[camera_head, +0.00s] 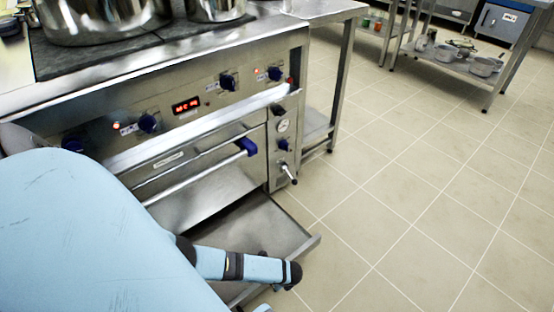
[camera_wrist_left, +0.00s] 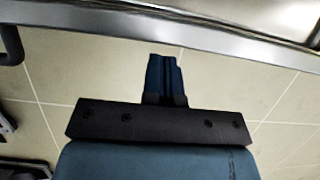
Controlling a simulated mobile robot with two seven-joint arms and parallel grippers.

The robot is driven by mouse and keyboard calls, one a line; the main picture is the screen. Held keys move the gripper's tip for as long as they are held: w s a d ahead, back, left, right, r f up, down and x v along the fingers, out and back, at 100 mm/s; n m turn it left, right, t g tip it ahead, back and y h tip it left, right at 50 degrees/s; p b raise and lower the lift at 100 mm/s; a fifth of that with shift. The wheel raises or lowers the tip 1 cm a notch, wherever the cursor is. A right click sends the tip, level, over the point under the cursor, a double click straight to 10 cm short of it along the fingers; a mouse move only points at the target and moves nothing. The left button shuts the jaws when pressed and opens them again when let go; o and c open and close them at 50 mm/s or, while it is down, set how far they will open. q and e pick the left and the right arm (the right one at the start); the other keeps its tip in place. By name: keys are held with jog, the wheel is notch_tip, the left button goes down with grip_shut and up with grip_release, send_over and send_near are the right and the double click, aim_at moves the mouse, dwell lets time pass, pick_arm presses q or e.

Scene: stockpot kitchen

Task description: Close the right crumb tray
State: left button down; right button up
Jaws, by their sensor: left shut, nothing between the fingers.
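The right crumb tray (camera_head: 268,222) is a flat metal tray low on the stove front, pulled out beneath the oven door. Its right front corner stands out over the floor. My left arm covers much of its left and front part in the head view. The left wrist lies across the tray's front area there, and its fingers cannot be made out. In the left wrist view my left gripper (camera_wrist_left: 165,72) is shut and empty, its blue fingers together. They point toward a long metal edge (camera_wrist_left: 200,36), likely the tray's front, with a gap visible. My right gripper is not in view.
The stove (camera_head: 200,100) has blue knobs, a red display and a towel-bar-like oven handle (camera_head: 205,170). Large pots (camera_head: 105,20) stand on top. A small lever (camera_head: 289,173) sticks out right of the oven. Tiled floor (camera_head: 400,200) is clear to the right; a shelf table (camera_head: 460,60) stands behind.

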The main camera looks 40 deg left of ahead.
pick_arm(q)
jog(key=shift+a, duration=0.25)
jog(key=shift+a, duration=0.1)
